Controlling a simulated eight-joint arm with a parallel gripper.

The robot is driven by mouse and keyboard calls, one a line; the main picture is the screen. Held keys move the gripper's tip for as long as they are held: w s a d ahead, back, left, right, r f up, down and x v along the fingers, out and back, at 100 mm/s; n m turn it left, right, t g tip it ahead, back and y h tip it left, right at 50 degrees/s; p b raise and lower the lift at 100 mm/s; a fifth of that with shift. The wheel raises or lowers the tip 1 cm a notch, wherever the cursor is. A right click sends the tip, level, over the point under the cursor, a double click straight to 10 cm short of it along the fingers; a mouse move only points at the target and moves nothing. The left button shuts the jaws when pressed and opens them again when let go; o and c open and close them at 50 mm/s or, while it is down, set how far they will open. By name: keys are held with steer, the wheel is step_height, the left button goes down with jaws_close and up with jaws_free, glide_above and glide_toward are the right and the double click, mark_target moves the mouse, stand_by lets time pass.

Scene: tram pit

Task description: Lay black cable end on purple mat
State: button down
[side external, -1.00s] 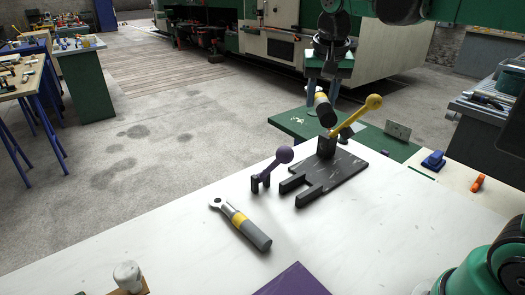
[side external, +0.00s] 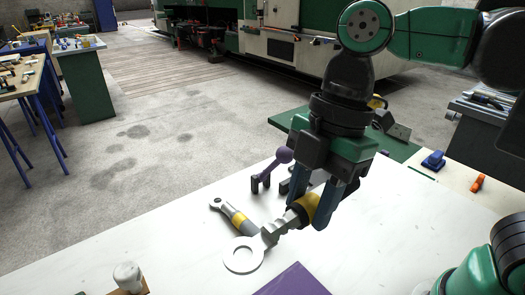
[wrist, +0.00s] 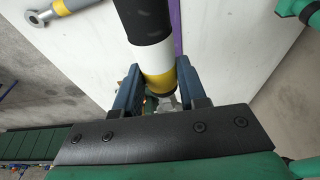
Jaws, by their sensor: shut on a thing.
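My gripper (side external: 330,205) is shut on the black cable end (side external: 305,206) at its yellow band. In the side external view a pale ring lug on a grey neck reaches down and left from the fingers. In the wrist view the cable end (wrist: 148,25) has a black body, a white band and a yellow band between the fingers. It looks tilted; I cannot tell whether the lug touches the table. The purple mat (side external: 294,282) lies in front, cut by the picture's lower edge, apart from the cable end.
A grey cable end with a yellow band (side external: 238,218) lies on the white table (side external: 160,250), close behind the held lug. A white knob (side external: 127,274) is at front left.

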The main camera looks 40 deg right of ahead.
steer(key=d+x, duration=0.2)
steer(key=x, duration=0.7)
steer(key=shift+f, duration=0.65)
steer(key=shift+d+f, duration=0.1)
steer(key=shift+d, duration=0.05)
steer(key=shift+d+f+x, duration=0.1)
steer(key=shift+d+x, duration=0.2)
steer(key=shift+x, duration=0.9)
steer(key=shift+d+f+x, duration=0.1)
steer(key=shift+d+x, duration=0.2)
steer(key=shift+x, duration=0.95)
steer(key=shift+d+x, duration=0.3)
steer(key=shift+x, duration=0.9)
steer(key=shift+c, duration=2.1)
jaws_free()
steer(key=shift+v, duration=2.8)
